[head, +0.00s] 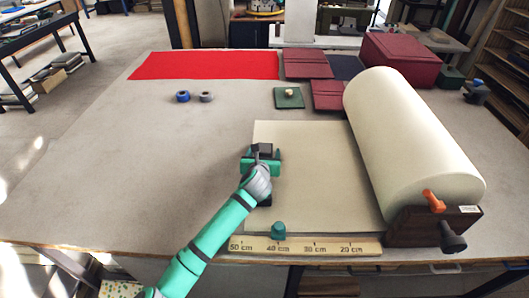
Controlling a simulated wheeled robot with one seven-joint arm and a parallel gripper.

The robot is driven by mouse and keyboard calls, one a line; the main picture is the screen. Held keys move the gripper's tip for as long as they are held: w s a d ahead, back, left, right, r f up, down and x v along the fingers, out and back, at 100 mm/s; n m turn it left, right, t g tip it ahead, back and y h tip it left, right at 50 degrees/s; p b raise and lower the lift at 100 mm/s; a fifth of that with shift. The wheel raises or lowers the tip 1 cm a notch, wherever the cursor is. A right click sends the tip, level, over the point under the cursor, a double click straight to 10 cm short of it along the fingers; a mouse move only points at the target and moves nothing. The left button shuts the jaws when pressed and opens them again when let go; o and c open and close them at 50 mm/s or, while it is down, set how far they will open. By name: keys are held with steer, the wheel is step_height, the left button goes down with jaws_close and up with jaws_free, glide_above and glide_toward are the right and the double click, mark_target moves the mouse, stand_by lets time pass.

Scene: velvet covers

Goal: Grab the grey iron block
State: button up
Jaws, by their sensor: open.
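My gripper (261,166), green and dark, is over the left edge of the cream sheet (315,180) on the table. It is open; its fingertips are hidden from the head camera. A small dark grey boxy shape (265,149) shows at its far side. I cannot tell whether this is the grey iron block or part of my gripper. Another dark patch shows under my wrist, mostly covered by the arm. No other grey iron block is clearly visible.
A large cream roll (413,135) lies right of the sheet. A wooden ruler (305,246) and small green knob (278,230) are in front. The table's left side is clear.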

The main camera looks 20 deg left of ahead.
steer(key=shift+x, duration=0.9)
steer(key=shift+r, duration=0.1)
jaws_close()
steer(key=shift+r, duration=0.1)
